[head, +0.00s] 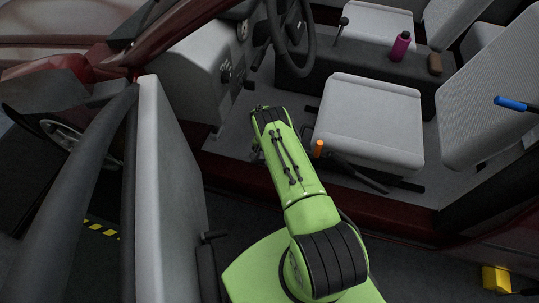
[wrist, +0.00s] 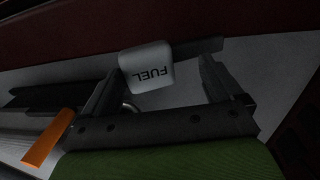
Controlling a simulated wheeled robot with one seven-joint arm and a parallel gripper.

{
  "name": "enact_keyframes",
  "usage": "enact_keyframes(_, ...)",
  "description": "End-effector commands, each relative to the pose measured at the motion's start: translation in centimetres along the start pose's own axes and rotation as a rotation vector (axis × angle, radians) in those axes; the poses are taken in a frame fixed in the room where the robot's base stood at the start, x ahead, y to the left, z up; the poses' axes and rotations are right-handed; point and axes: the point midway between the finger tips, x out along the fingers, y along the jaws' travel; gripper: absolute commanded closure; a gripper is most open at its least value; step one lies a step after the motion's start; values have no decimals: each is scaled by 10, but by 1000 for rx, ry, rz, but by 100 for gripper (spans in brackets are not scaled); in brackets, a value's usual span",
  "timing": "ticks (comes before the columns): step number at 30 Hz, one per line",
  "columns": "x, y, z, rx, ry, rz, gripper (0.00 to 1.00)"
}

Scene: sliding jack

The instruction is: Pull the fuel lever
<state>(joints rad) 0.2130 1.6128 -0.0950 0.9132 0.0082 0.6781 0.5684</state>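The fuel lever (wrist: 147,67) shows in the wrist view as a white, rounded handle marked FUEL, with the lettering upside down. A dark bar runs beside it to the right. My gripper (wrist: 163,66) is open, with one finger on each side of the white handle. The handle is close to the left finger, with a wide gap to the right finger. I cannot tell whether the left finger touches it. In the head view my green arm (head: 298,175) reaches into the car's door opening. The lever and my fingertips cannot be made out there.
An orange handle (head: 319,149) stands beside the seat cushion (head: 368,118); it also shows at the left in the wrist view (wrist: 48,138). The open door (head: 168,190) is left of my arm. A steering wheel (head: 291,40) and the red sill (head: 350,203) border the footwell.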

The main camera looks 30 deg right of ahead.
Motion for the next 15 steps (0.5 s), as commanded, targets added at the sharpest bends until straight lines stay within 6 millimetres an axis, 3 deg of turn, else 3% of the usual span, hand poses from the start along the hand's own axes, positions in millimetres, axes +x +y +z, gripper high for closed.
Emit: enact_keyframes(15, -1, 2, 0, 2, -2, 3, 11)
